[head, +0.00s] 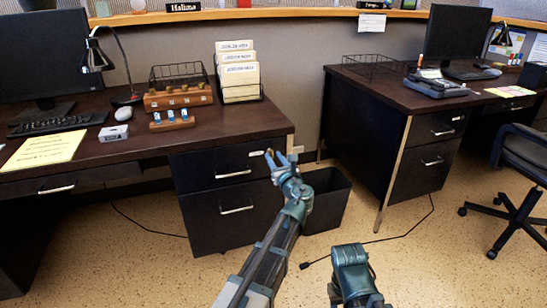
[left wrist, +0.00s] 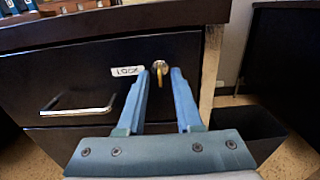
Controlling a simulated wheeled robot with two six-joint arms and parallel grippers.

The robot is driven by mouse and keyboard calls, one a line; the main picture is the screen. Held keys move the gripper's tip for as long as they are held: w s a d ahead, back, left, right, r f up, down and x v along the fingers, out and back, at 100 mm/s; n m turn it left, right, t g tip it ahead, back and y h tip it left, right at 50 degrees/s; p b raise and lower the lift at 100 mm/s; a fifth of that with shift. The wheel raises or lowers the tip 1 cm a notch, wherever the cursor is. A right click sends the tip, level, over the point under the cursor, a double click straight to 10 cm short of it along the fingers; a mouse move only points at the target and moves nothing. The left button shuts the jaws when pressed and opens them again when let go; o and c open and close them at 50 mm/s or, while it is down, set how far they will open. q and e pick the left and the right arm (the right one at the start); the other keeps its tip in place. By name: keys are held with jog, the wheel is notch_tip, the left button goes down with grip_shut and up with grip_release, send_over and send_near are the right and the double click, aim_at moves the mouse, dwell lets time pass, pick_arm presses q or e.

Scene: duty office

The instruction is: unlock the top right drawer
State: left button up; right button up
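The top right drawer (head: 232,167) of the left desk is closed. It has a silver handle (left wrist: 78,108) and a white label (left wrist: 127,71), which seems to read "LOCK". A small brass key (left wrist: 160,67) is at the drawer's upper right, beside the label. My left gripper (head: 275,156) is in front of it; in the left wrist view its blue fingers stand on either side of the key, apart. Contact with the key is not clear. Part of my right arm shows low in the head view, but its fingers do not.
A dark waste bin (head: 327,200) stands right of the drawers. The desk top (head: 140,146) overhangs the drawer front. A lower drawer (head: 232,215) is closed beneath. A second desk (head: 365,120) and an office chair (head: 522,160) are to the right. The speckled floor in front is mostly clear.

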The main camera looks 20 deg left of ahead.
pick_arm(q)
jog(key=shift+w+a, duration=0.35)
jog(key=shift+w, duration=0.15)
grip_shut()
dwell(1.2)
